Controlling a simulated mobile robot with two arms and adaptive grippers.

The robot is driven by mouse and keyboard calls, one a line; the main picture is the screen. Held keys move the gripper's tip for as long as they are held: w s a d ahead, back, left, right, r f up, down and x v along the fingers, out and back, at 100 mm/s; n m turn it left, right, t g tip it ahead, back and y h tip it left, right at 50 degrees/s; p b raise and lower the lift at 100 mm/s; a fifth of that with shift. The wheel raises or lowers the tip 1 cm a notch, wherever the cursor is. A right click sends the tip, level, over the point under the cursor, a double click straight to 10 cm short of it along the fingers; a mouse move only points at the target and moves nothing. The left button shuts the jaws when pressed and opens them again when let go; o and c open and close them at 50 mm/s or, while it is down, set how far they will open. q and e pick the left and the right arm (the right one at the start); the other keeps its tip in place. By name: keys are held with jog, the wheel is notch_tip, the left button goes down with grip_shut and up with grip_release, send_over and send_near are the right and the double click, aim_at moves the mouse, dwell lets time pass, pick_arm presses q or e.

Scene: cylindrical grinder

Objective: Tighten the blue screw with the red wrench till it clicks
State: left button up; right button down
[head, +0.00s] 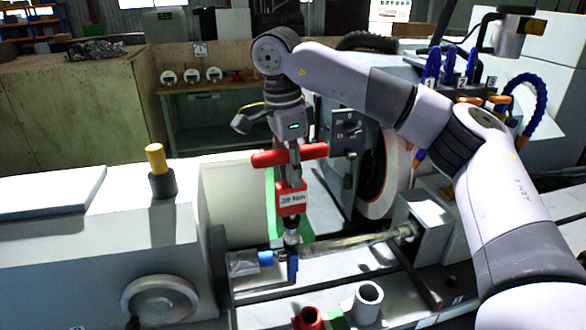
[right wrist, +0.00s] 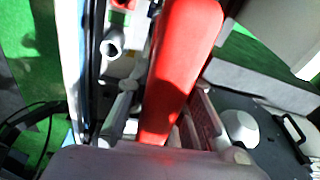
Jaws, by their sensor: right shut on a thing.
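The red wrench (head: 290,198) is upright, with a red T-handle across its top and a label on its body. My right gripper (head: 288,150) is shut on the handle from above. The red handle also fills the middle of the right wrist view (right wrist: 182,65). The wrench's dark and silver lower end points down at a blue part (head: 292,268), which seems to be the blue screw's place. The tip looks to be at or just over it; contact cannot be told, and the screw's head is hidden. My left gripper is not in view.
A horizontal shaft (head: 350,242) lies right of the wrench, near the grinding wheel (head: 385,178). A grey cup (head: 367,302) and a red holder (head: 308,318) stand in front. A handwheel (head: 160,300) and a yellow-topped knob (head: 156,160) are at left.

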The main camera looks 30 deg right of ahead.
jog(key=shift+f, duration=0.1)
dwell(0.5)
jog(key=shift+s+f+m, duration=0.1)
jog(key=shift+m, duration=0.5)
jog(key=shift+s+m, duration=0.1)
jog(key=shift+m, duration=1.1)
jog(key=shift+s+a+f+m+g+p, duration=0.1)
jog(key=shift+m+g+p, duration=0.3)
jog(key=shift+m, duration=1.2)
jog(key=shift+m+y+p, duration=0.3)
jog(key=shift+m+p, duration=0.1)
jog(key=shift+m, duration=1.5)
jog(key=shift+a+m, duration=0.1)
jog(key=shift+m, duration=1.9)
jog(key=shift+s+n+p, duration=0.1)
jog(key=shift+n+p, duration=0.3)
jog(key=shift+n, duration=0.1)
